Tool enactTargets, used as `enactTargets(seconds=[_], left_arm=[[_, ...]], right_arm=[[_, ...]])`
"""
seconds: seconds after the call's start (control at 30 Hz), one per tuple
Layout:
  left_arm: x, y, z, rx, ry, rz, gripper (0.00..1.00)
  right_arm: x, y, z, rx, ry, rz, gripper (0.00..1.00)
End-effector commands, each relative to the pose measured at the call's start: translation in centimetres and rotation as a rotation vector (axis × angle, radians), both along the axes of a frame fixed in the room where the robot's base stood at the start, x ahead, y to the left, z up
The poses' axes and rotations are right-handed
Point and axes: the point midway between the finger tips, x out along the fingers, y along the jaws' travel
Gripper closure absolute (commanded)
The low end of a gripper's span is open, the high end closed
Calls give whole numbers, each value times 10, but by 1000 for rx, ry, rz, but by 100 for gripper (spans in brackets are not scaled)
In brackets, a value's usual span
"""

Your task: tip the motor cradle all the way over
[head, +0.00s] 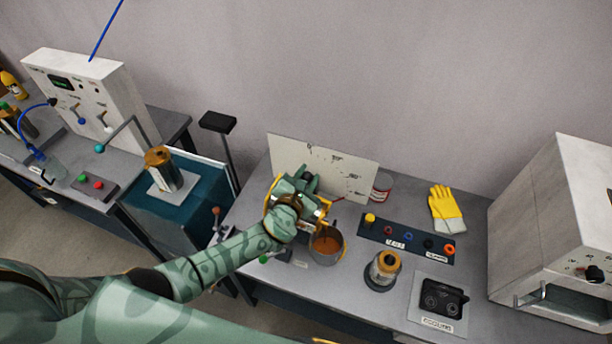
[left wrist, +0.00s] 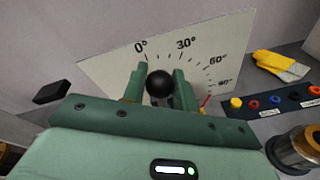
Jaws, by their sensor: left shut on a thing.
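My left gripper (head: 305,186) reaches over the motor cradle in front of a white angle board (head: 350,180). In the left wrist view its fingers (left wrist: 159,88) are shut on a black ball knob (left wrist: 160,84), with a grey stem below. The knob shows in front of the board (left wrist: 110,68), near the 0° mark and left of 30°, 60° and 90°. My gripper and forearm hide most of the cradle, so I cannot tell its tilt exactly.
A dark panel with coloured sockets (head: 405,239), a copper-topped cylinder (head: 384,268), a black device (head: 441,300) and yellow gloves (head: 446,205) lie to the right. A big white cabinet (head: 560,230) bounds the right.

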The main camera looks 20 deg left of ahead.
Motion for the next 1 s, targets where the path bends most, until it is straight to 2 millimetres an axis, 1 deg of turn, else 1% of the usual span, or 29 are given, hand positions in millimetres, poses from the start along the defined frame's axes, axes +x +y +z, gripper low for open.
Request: enactTargets(seconds=[0.03, 0.13, 0.17, 0.2, 0.23, 0.5, 0.57, 0.63, 0.77, 1.0], left_arm=[[-4, -3, -6, -5, 14, -6, 100], [-4, -3, -6, -4, 14, -7, 100], [-4, -3, -6, -4, 14, -7, 69], [-4, -3, -6, -4, 15, -6, 58], [-4, -3, -6, -4, 14, -7, 51], [-3, -1, -3, -2, 8, -3, 51], [-5, -1, -2, -1, 7, -3, 51], [-12, 0, -1, -2, 8, -3, 51], [-38, 3, 5, -2, 9, -3, 51], [-103, 8, 16, -3, 11, -5, 51]], right_arm=[[0, 0, 0, 0, 0, 0, 64], [0, 0, 0, 0, 0, 0, 64], [0, 0, 0, 0, 0, 0, 64], [0, 0, 0, 0, 0, 0, 64], [0, 0, 0, 0, 0, 0, 64], [0, 0, 0, 0, 0, 0, 64], [0, 0, 1, 0, 0, 0, 64], [0, 0, 4, 0, 0, 0, 64], [0, 0, 10, 0, 0, 0, 64], [0, -1, 16, -1, 0, 0, 64]])
